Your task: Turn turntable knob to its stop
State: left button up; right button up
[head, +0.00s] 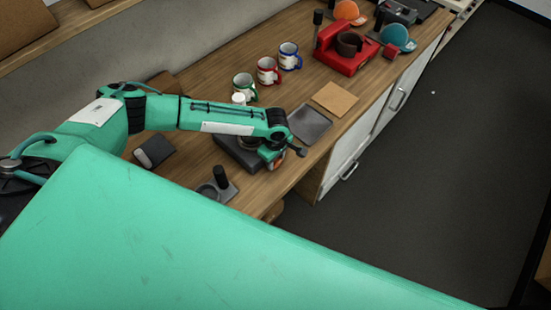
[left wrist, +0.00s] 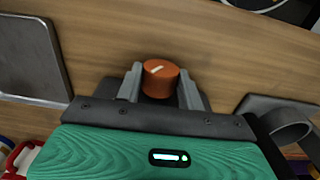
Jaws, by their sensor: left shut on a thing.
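The knob (left wrist: 160,84) is a short orange-brown cylinder with a white pointer line on its top. In the left wrist view it stands between the two fingers of my left gripper (left wrist: 160,90), which is shut on it. The pointer line slants on the top face. In the head view my left gripper (head: 274,157) is low over the counter beside a dark flat unit (head: 234,154), which my arm partly covers; I cannot tell for sure that this is the turntable. My right gripper is not in view.
Three mugs, green-banded (head: 244,86), red (head: 268,71) and blue (head: 289,56), stand behind the arm. A dark tray (head: 310,124) and a tan board (head: 335,99) lie to the right. A red machine (head: 343,55) stands farther back. A grey holder (head: 222,190) is nearer me.

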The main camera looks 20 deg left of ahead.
pick_arm(q)
jog(key=shift+w+d+f+g+y, duration=0.15)
jog(key=shift+g+y, duration=0.2)
jog(key=shift+g, duration=0.6)
jog(key=shift+w+a+r+g+y, duration=0.15)
jog(key=shift+g+y, duration=0.15)
jog(key=shift+g, duration=0.7)
jog(key=shift+w+d+f+g+y, duration=0.15)
jog(key=shift+g+y, duration=0.2)
jog(key=shift+g, duration=0.6)
jog(key=o, duration=1)
jog(key=shift+s, duration=0.1)
